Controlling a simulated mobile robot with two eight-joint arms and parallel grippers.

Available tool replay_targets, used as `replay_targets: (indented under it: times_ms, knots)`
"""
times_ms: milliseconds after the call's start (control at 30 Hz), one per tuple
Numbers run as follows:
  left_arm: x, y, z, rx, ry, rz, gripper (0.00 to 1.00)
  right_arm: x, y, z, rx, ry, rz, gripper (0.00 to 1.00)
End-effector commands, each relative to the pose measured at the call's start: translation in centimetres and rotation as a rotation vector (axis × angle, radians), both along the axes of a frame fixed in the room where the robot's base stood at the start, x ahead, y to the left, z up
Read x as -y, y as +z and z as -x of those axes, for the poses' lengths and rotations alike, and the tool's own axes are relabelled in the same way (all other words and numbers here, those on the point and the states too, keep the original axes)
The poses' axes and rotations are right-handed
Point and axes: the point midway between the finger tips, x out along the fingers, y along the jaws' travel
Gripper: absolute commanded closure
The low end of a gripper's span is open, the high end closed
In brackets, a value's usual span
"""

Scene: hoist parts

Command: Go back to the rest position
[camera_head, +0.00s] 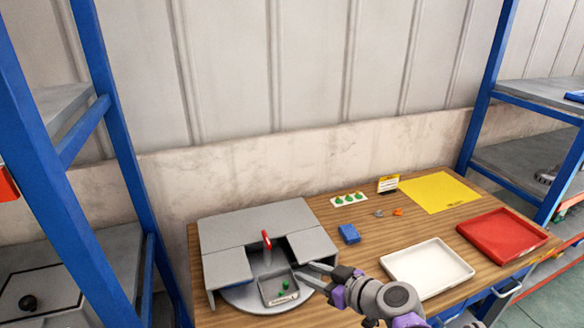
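My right gripper (307,272) reaches in from the lower right over the front of a grey housing (258,223). Its two fingers look apart, with nothing visible between them. Just left of the fingertips, a small dark grey bin (271,298) holds green parts (285,285) and has a pale label on its front. The bin stands on a round grey turntable (238,298) in the housing's opening. I cannot tell whether the fingertips touch the bin. My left gripper is out of view.

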Motion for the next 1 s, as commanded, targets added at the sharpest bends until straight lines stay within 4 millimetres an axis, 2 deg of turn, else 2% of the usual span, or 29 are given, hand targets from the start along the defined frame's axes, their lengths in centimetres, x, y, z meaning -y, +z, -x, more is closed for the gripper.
replay_targets:
  times_ms: [133,233,400,500,600,700,1000]
  knots:
    - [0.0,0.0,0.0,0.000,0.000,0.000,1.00,0.3,-2.2,3.9,-0.143,-0.033,0.031,0.60]
    - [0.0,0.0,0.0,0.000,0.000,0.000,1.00,1.6,-5.0,8.3,-0.308,-0.115,0.078,0.60]
    - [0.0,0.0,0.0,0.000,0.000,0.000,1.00,5.6,-9.7,15.5,-0.541,-0.348,0.172,0.60]
    - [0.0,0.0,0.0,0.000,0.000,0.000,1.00,8.1,-11.4,18.4,-0.612,-0.493,0.215,0.60]
    - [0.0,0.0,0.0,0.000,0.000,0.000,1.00,10.0,-12.4,20.2,-0.645,-0.601,0.240,0.60]
    - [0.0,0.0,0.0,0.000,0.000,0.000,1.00,10.9,-12.8,21.1,-0.657,-0.659,0.250,0.60]
    - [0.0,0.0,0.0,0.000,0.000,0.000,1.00,11.2,-12.9,21.2,-0.659,-0.674,0.252,0.60]
